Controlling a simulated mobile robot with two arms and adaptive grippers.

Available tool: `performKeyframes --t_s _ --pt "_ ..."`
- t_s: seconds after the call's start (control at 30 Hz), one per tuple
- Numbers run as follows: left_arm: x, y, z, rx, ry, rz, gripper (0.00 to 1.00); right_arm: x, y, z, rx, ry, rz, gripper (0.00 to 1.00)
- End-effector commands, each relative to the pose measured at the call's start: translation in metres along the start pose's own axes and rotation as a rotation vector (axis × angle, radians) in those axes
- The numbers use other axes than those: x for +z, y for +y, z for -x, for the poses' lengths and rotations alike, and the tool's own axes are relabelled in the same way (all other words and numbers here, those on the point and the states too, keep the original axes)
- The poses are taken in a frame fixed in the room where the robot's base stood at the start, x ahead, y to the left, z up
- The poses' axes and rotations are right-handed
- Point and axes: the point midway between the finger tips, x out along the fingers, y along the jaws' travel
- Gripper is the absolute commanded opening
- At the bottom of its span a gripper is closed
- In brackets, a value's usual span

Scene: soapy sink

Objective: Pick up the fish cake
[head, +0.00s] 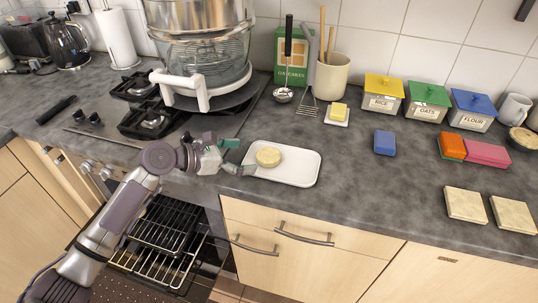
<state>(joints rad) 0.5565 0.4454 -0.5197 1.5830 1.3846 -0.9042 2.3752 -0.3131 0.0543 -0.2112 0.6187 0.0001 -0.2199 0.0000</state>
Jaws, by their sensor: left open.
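The fish cake (268,157) is a round, pale yellow patty. It lies on a white rectangular tray (300,175) near the front edge of the grey counter. My left gripper (241,169) is just left of the tray, with its fingers pointing right towards the fish cake. It is open and does not hold the fish cake. Whether a fingertip touches the tray's left rim is hard to tell. My right gripper is not in view.
A stove (150,123) with a large glass pot (205,60) stands behind my left arm. The oven (165,235) below is open with its racks showing. A utensil crock (332,76), butter dish (338,114), blue sponge (385,142) and lidded boxes stand behind and right.

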Motion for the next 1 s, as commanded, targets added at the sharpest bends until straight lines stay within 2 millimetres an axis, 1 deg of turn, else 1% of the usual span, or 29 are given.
performKeyframes --t_s 0.07,0.23,0.33,0.43,0.53,0.63,0.8,0.83,0.87,1.0 --pt "0.001 0.000 -0.009 0.000 -0.001 0.000 0.97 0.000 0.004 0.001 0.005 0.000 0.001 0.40" --pt "0.000 -0.001 -0.019 -0.001 0.001 -0.001 0.97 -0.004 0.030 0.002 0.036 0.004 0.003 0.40" --pt "0.000 -0.001 -0.034 -0.002 0.000 -0.001 0.97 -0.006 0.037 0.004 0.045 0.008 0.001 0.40" --pt "0.000 0.000 -0.050 -0.001 0.000 0.000 0.97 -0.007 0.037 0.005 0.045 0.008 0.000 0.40" --pt "-0.001 -0.001 -0.061 -0.002 0.001 -0.001 0.97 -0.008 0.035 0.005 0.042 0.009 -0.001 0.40" --pt "-0.002 0.000 -0.065 0.001 0.001 -0.001 0.97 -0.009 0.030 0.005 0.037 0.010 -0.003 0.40" --pt "-0.002 0.000 -0.065 0.001 0.001 -0.001 0.97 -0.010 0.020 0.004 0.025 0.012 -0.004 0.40" --pt "-0.002 0.000 -0.065 0.001 0.001 -0.001 0.95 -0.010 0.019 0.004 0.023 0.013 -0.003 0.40" --pt "-0.002 0.000 -0.065 0.000 0.001 -0.001 0.90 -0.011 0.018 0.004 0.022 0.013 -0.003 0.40" --pt "-0.002 0.000 -0.065 0.000 0.001 -0.001 0.67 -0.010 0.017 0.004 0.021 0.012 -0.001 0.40"
